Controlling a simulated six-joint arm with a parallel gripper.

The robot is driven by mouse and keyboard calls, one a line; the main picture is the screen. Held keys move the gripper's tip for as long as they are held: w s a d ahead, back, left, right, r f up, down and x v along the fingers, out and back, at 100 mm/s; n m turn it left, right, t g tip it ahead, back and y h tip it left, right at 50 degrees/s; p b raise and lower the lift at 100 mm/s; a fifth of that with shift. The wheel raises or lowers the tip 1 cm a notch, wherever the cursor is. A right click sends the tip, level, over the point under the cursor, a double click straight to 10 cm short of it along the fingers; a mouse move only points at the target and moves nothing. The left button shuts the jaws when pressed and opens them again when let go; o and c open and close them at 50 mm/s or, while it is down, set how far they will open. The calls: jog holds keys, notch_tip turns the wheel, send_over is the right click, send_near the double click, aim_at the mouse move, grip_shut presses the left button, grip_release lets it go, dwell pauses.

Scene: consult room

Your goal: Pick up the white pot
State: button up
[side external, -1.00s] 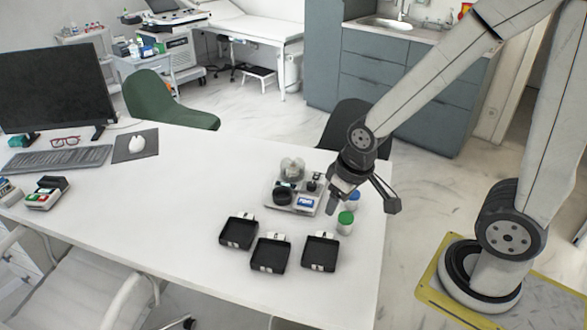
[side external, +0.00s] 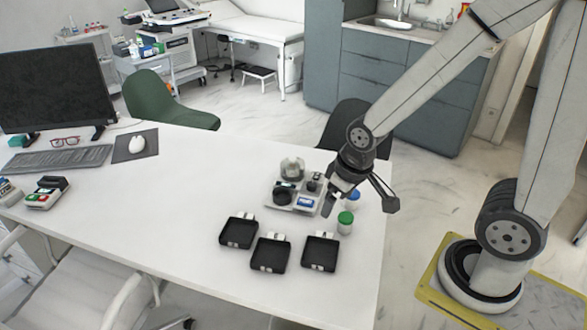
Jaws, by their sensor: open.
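Two small white-bodied pots stand near the right end of the white desk. One is the green-lidded pot (side external: 345,225) in front; the other is the blue-lidded pot (side external: 353,200) behind it, partly hidden by my gripper. I cannot make out a pot that is white all over; one may be hidden behind my gripper. My gripper (side external: 358,203) is open and points down over this group. One finger is left of the pots, the other to their right. Nothing is seen held between the fingers.
A pale tray (side external: 272,207) with several small items stands left of my gripper. Three black open trays (side external: 238,233) (side external: 270,254) (side external: 319,252) lie in front. The desk's middle (side external: 190,190) is clear. A monitor (side external: 55,85), keyboard (side external: 55,160) and mouse (side external: 135,144) are far left.

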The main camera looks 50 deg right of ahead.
jog(key=w+d+f+m, duration=0.2)
jog(key=w+d+m, duration=0.3)
jog(key=m+g, duration=0.3)
jog(key=m, duration=1.1)
send_over(352, 200)
jog(key=w+d, duration=0.2)
jog(key=f, duration=1.3)
jog(key=shift+s+a+f, duration=0.15)
jog(key=shift+s, duration=0.1)
jog(key=shift+d+f, duration=0.25)
jog(key=shift+d, duration=0.05)
jog(key=shift+f, duration=0.1)
jog(key=shift+f, duration=1.2)
